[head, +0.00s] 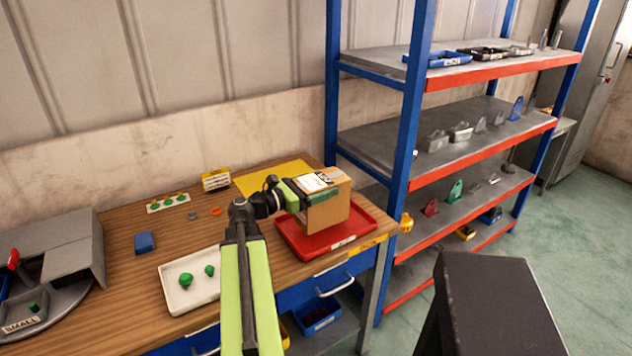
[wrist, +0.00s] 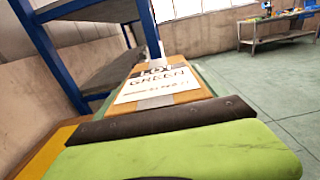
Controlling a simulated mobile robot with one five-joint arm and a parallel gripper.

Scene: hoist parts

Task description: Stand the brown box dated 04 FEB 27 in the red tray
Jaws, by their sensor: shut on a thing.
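My gripper (head: 306,190) is shut on a brown box (head: 329,212) and holds it upright. I cannot make out a date. The red tray (head: 366,236) sits at the bench's right front corner. The box is over the tray; I cannot tell whether its bottom touches the floor of the tray.
A white tray (head: 175,298) with green knobs, a blue block (head: 145,242) and a yellow mat (head: 289,170) lie on the wooden bench. Blue shelving (head: 407,130) with red edges stands close to the right. A dark block (head: 490,305) fills the near right.

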